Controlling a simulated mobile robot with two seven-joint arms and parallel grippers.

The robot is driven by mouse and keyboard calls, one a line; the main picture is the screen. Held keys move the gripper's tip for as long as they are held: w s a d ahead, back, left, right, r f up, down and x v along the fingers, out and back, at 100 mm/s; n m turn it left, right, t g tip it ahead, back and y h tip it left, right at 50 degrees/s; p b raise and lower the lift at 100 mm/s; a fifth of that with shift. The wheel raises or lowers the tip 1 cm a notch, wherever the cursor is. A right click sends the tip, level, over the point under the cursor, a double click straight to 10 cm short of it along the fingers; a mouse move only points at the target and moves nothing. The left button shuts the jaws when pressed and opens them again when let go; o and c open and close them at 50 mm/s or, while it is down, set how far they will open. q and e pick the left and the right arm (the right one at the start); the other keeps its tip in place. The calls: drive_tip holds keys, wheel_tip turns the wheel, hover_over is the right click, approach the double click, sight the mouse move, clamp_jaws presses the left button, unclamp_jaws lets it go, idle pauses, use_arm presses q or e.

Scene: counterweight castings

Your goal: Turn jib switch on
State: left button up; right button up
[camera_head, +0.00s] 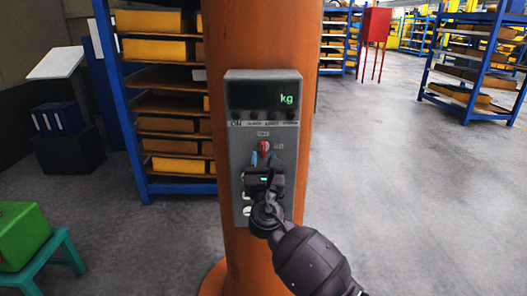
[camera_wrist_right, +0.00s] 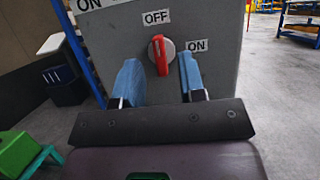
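The jib switch is a red rotary knob (camera_head: 265,146) on the front of a grey control box (camera_head: 234,170), which is mounted on an orange column (camera_head: 252,40). In the wrist view the red knob (camera_wrist_right: 161,54) stands near upright, its upper end toward the OFF label (camera_wrist_right: 156,17). An ON label (camera_wrist_right: 197,45) is to its right. My right gripper (camera_head: 264,162) is open in front of the box. Its blue fingertips (camera_wrist_right: 160,78) are to the left and right of the knob, with gaps visible on both sides. My left gripper is not in view.
The box has a dark display (camera_head: 262,96) showing "kg". Blue shelving (camera_head: 135,120) with yellow bins stands behind on the left. A green box (camera_head: 22,235) rests on a teal stool (camera_head: 50,262) at lower left. Open floor (camera_head: 400,200) lies to the right.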

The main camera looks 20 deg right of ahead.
sight(263, 149)
drive_tip(key=shift+x, duration=1.2)
clamp_jaws()
